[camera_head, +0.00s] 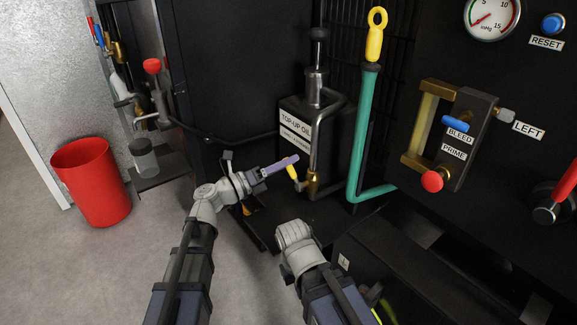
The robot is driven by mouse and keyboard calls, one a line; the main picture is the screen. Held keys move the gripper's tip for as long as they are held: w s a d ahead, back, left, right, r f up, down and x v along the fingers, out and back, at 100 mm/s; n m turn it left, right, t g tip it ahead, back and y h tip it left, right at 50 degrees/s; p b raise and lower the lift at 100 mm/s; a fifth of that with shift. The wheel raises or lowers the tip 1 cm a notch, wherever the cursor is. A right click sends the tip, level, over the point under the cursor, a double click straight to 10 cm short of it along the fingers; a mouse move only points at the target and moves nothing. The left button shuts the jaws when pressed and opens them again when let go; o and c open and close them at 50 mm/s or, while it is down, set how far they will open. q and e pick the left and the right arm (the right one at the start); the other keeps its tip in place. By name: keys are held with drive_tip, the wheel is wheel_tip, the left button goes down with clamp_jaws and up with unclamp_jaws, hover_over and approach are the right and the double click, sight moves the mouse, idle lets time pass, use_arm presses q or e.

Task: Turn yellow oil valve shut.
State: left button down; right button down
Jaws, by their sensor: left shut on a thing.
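The yellow oil valve handle (292,173) sits on a brass valve body (313,183) at the foot of the grey pipe beside the black top-up oil tank (297,135). My left gripper (284,165) reaches it from the left. Its purple fingers are shut on the yellow handle and cover part of it. The handle slants, its lower end toward the brass body. My right arm shows at the bottom middle, but its gripper cannot be made out.
A teal pipe with a yellow-topped dipstick (375,38) stands right of the tank. A red bin (92,182) stands at left on open floor.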

use_arm(q)
drive_tip(key=shift+w+a+f+n+t+y+b, duration=0.2)
drive_tip(key=shift+f+n+t+b, duration=0.45)
drive_tip(key=shift+n, duration=1)
drive_tip(key=shift+w+a+f+n+t+y+b, duration=0.1)
drive_tip(key=shift+w+a+f+n+t+b, duration=0.15)
drive_tip(key=shift+f+n+b, duration=1.15)
drive_tip(key=shift+w+a+f+n+t+y+b, duration=0.1)
drive_tip(key=shift+w+f+n+t+b, duration=0.45)
drive_tip(key=shift+n, duration=1.4)
drive_tip(key=shift+s+r, duration=0.1)
drive_tip(key=shift+s, duration=0.15)
drive_tip(key=c, duration=0.7)
unclamp_jaws()
